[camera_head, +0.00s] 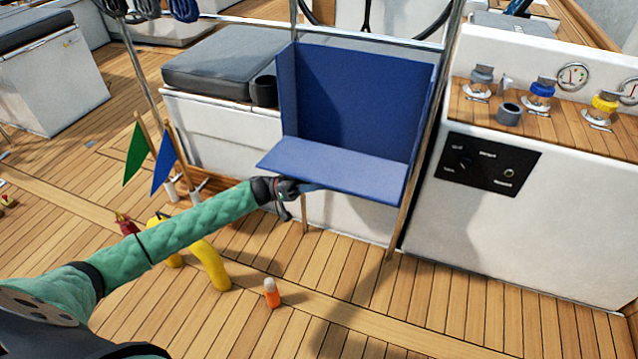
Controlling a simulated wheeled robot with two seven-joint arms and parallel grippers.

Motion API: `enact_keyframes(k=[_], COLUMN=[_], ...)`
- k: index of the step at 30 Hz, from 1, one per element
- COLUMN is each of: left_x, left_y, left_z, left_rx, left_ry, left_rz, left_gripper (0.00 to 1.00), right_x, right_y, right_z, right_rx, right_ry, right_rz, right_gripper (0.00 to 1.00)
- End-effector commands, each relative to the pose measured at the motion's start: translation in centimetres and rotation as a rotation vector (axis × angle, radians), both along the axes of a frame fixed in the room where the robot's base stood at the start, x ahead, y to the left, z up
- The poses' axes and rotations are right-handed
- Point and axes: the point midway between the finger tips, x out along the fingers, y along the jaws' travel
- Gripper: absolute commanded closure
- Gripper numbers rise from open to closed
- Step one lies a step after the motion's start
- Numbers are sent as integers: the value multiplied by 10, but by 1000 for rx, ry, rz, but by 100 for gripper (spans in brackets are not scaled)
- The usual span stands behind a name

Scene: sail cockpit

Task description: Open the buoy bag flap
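The blue buoy bag (362,105) hangs at the rail in the upper middle, with its back and side panels upright and its front open. A blue panel, seemingly the flap (345,165), lies lowered and sticks out toward me. The inside shows no buoy. My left gripper (297,188) is at the lower left edge of this panel, by a small blue strip under it. It overlaps the edge in the picture; whether its fingers hold anything is too small to tell. My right gripper is out of view.
An orange and white item (271,293) and yellow curved pieces (211,266) are on the teak deck below my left arm. Green (135,155) and blue (164,160) flags stand left. A white console (540,225) is at right.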

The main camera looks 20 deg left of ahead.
Motion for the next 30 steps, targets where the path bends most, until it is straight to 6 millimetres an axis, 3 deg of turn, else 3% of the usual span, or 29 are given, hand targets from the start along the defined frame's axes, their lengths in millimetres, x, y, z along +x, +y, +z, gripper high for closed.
enact_keyframes(k=[8,21,30], left_x=[-1,-8,-9], left_y=[5,62,73], left_z=[-3,-24,-28], left_rx=[0,0,0], left_ry=[1,0,0], left_rz=[-2,0,0], left_gripper=[69,69,69], right_x=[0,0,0], right_y=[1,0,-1], right_z=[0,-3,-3], right_rx=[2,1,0], right_ry=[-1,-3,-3], right_rz=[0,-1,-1], right_gripper=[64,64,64])
